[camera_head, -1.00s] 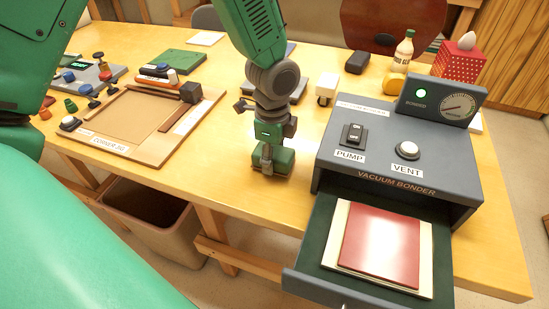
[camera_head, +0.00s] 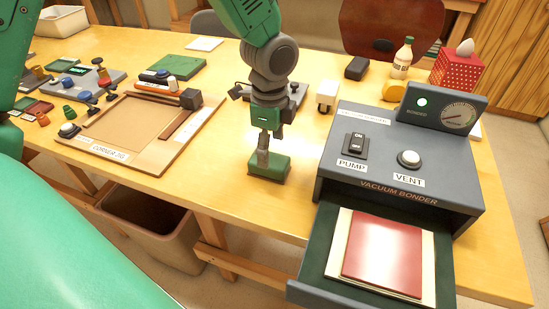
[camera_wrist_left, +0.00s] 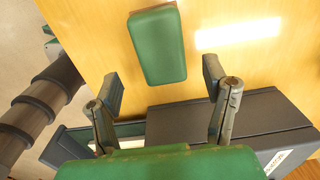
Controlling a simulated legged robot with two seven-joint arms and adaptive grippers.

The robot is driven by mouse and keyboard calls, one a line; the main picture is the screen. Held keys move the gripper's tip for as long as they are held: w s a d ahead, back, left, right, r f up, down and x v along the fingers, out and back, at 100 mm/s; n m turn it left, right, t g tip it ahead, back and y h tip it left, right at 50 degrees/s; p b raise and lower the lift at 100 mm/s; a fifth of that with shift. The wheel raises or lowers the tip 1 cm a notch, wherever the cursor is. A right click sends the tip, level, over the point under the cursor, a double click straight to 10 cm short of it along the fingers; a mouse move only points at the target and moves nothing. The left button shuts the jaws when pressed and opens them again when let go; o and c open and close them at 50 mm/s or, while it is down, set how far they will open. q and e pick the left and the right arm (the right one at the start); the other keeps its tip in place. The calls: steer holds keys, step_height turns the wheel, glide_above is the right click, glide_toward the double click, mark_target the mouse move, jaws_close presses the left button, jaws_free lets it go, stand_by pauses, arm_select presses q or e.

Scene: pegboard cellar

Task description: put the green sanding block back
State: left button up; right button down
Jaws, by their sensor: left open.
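The green sanding block (camera_head: 270,167) rests on the wooden table, left of the vacuum bonder (camera_head: 395,190). My left gripper (camera_head: 263,152) is just above it, pointing down, with its fingers seen edge-on. In the left wrist view the gripper (camera_wrist_left: 163,84) has its two fingers spread wide with nothing between them. The block (camera_wrist_left: 158,45) lies beyond the fingertips there, toward the top of the picture, fully visible and apart from both fingers. My right gripper is in neither view.
The bonder's drawer (camera_head: 318,262) is pulled out with a red panel (camera_head: 383,248) on it. A corner jig (camera_head: 150,165) lies to the left. A bin (camera_head: 155,225) stands below the table's front edge. Bare table lies between jig and block.

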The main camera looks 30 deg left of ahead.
mark_target(271, 160)
arm_select(q)
steer(key=r, duration=0.5)
steer(key=shift+a+p, duration=0.25)
steer(key=shift+p, duration=0.05)
steer(key=shift+d+r, duration=0.55)
steer(key=shift+r, duration=0.05)
steer(key=shift+a, duration=0.1)
steer(key=shift+s+a+f, duration=0.1)
steer(key=shift+a+f, duration=0.1)
steer(key=shift+a, duration=0.2)
